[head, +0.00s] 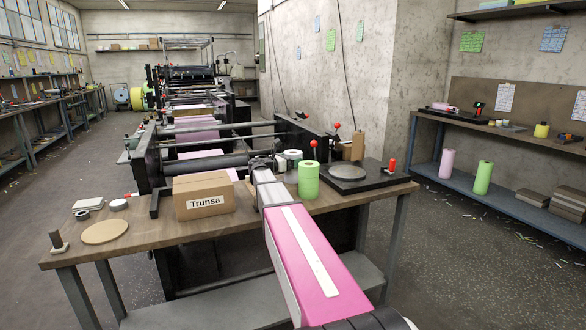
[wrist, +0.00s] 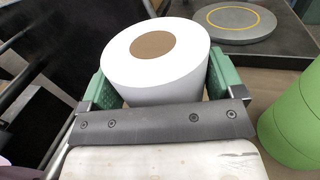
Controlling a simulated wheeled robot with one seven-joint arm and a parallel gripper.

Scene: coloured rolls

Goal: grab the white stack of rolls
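The white stack of rolls (head: 292,154) stands upright on the wooden table in the head view, partly hidden behind my gripper and the green stack. In the wrist view the white stack (wrist: 155,62) has a brown core on top and sits between the two green fingers of my gripper (wrist: 158,80). The fingers are wide apart, one on each side of it. I cannot tell whether they press on it. Its lower part is hidden by the dark bar of my gripper. In the head view my gripper (head: 266,165) is over the table, close to the white stack.
A green stack of rolls (head: 308,179) stands just right of my gripper, also at the right in the wrist view (wrist: 295,115). A cardboard box (head: 204,196) is to the left. A dark plate with a round disc (head: 347,172) is behind right.

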